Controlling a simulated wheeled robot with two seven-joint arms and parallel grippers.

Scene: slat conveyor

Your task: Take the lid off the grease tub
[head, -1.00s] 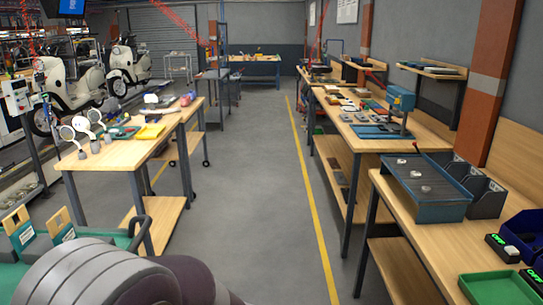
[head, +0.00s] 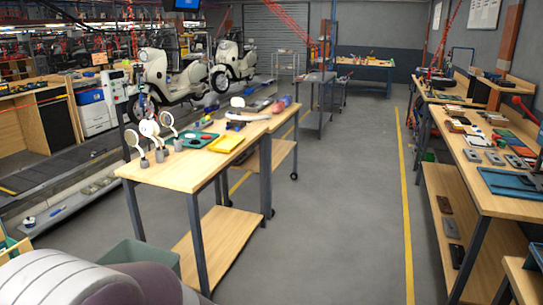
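I cannot make out a grease tub or its lid in the head view. Neither gripper is in view. Only a rounded grey and white part of my own body shows at the lower left.
A wooden workbench (head: 185,174) ahead holds round white mirrors (head: 150,128), a green tray (head: 191,140) and a yellow item (head: 229,143). White scooters (head: 168,83) stand behind it. A long bench (head: 470,180) with small parts lines the right. The grey floor between is clear.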

